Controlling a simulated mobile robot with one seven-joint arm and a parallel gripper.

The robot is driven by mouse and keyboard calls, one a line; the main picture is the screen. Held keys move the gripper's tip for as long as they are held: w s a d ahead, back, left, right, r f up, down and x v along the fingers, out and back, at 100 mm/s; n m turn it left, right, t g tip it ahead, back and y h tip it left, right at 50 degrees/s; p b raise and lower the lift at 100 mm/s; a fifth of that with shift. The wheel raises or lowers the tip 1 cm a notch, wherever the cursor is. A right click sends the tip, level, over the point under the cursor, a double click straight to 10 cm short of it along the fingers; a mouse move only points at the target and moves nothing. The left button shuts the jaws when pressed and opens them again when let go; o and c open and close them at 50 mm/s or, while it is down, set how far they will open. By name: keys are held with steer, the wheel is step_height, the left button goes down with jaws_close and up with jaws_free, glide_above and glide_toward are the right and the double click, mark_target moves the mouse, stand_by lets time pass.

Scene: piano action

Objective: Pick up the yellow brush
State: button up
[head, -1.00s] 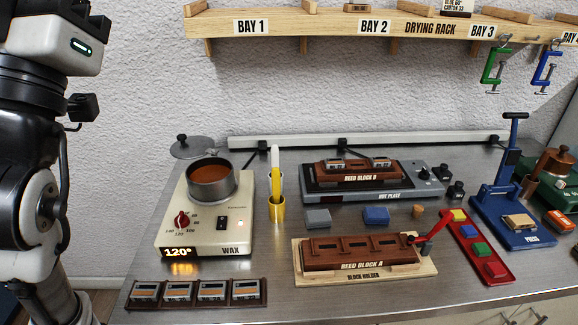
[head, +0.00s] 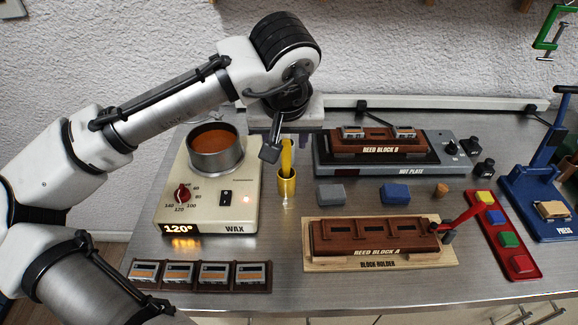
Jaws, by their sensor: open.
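The yellow brush (head: 287,155) stands upright in a gold cup (head: 287,185) between the wax heater and the reed blocks. Its upper end is hidden behind my gripper. My gripper (head: 279,146) is at the end of my arm, pointing down over the cup at the brush's upper part. One dark finger shows to the left of the brush; the other finger is hard to make out. The jaws are open, and the brush still rests in the cup. I cannot tell whether the brush is between the fingers.
The wax heater (head: 168,205) with its pot (head: 214,168) stands close left of the cup. Reed block B (head: 372,146) on the hot plate (head: 425,165) is to the right. A grey block (head: 331,194), a blue block (head: 396,193) and reed block A (head: 375,238) lie right and in front.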

mark_target(286, 155)
steer(key=p+x, duration=0.1)
steer(key=x, duration=0.8)
steer(key=shift+w+f+p, duration=0.3)
steer(key=shift+p, duration=0.1)
jaws_close()
